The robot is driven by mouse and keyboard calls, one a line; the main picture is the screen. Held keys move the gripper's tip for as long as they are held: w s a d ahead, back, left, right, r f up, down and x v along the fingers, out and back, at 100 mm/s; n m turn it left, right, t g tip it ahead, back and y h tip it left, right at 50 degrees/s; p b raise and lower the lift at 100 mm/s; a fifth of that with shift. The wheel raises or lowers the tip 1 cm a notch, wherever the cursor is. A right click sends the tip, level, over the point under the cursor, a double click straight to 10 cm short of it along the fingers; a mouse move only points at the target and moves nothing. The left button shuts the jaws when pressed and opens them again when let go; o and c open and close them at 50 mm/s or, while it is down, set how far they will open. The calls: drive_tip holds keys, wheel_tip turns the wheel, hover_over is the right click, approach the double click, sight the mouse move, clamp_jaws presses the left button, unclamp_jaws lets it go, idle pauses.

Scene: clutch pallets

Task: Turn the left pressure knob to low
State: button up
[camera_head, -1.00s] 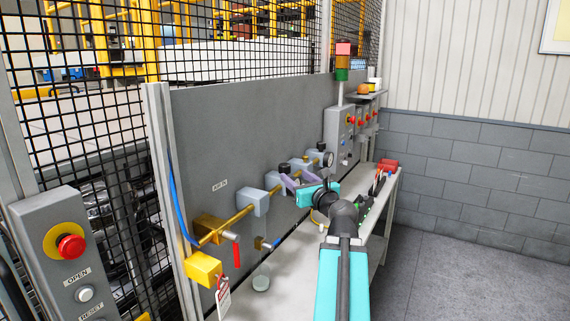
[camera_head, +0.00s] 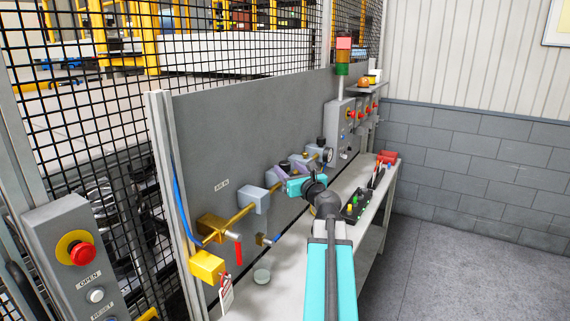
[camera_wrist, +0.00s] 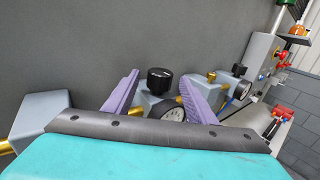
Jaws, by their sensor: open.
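The left pressure knob (camera_wrist: 160,79) is a black ribbed cap with a white mark, on a grey-blue regulator block (camera_wrist: 151,101) on the brass pipe. A round white gauge (camera_wrist: 173,114) sits below it, partly hidden by my gripper. My gripper (camera_wrist: 159,75) is open, with its purple fingers to the left and right of the knob. Gaps show on both sides of the knob; I cannot tell how deep it sits between the fingers. In the head view, my gripper (camera_head: 281,171) is at the regulators by the panel and hides much of the left one.
A second regulator with a black knob (camera_wrist: 239,70) and gauge stands close to the right. Another grey-blue block (camera_wrist: 42,112) is on the left. The grey panel (camera_head: 240,130) rises behind, and the bench (camera_head: 345,175) lies below.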

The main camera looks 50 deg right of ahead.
sight(287, 167)
drive_tip(key=shift+p+x, duration=0.5)
drive_tip(key=shift+x, duration=1.4)
drive_tip(key=shift+s, duration=0.1)
drive_tip(key=shift+c, duration=0.4)
